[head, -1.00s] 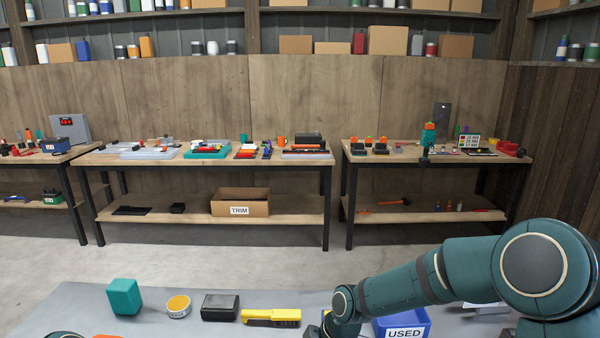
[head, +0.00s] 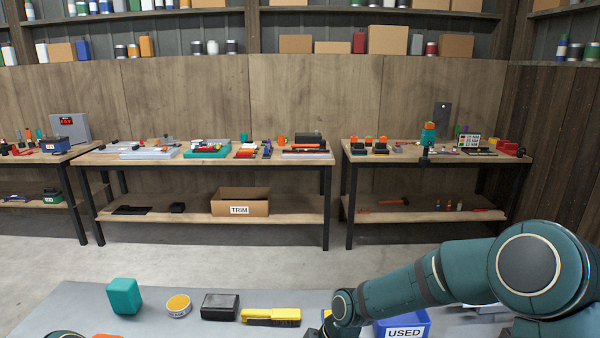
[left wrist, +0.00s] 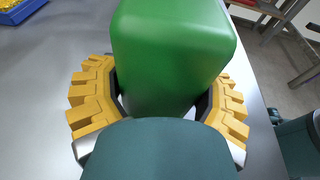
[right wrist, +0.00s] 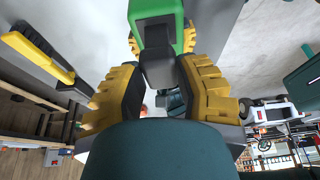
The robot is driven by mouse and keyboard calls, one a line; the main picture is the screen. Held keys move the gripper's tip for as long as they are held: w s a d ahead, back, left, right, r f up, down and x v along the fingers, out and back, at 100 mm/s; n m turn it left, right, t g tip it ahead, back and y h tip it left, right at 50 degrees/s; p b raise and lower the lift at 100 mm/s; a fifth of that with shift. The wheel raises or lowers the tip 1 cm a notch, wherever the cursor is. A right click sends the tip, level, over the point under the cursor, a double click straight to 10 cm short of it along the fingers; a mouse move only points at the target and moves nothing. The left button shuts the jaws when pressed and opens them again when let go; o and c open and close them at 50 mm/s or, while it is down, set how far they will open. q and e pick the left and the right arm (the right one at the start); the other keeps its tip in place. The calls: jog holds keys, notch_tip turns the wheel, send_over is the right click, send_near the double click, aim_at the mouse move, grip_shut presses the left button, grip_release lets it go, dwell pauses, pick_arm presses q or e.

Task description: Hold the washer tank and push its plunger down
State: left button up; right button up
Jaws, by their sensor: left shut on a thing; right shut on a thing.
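The washer tank (left wrist: 172,50) is a green rounded block in the left wrist view. My left gripper (left wrist: 163,88) is shut on it, with a yellow finger on each side. In the right wrist view the tank (right wrist: 187,38) shows at the top, with the left gripper's yellow fingers beside it. A dark grey part, seemingly the plunger (right wrist: 158,68), extends from it toward me. My right gripper (right wrist: 160,82) is shut on this dark part. Its depth of travel cannot be told. In the head view the tank is not visible and the grippers are mostly out of frame.
The grey table holds a teal block (head: 124,296), a round yellow-topped tin (head: 178,305), a black box (head: 220,307) and a yellow-handled brush (head: 271,317). A blue bin marked USED (head: 405,328) stands behind my right forearm. Workbenches (head: 210,155) line the far wall.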

jog(key=shift+a+f, duration=0.1)
jog(key=shift+f, duration=1.1)
dwell(0.7)
jog(key=o, duration=1.2)
jog(key=v, duration=0.6)
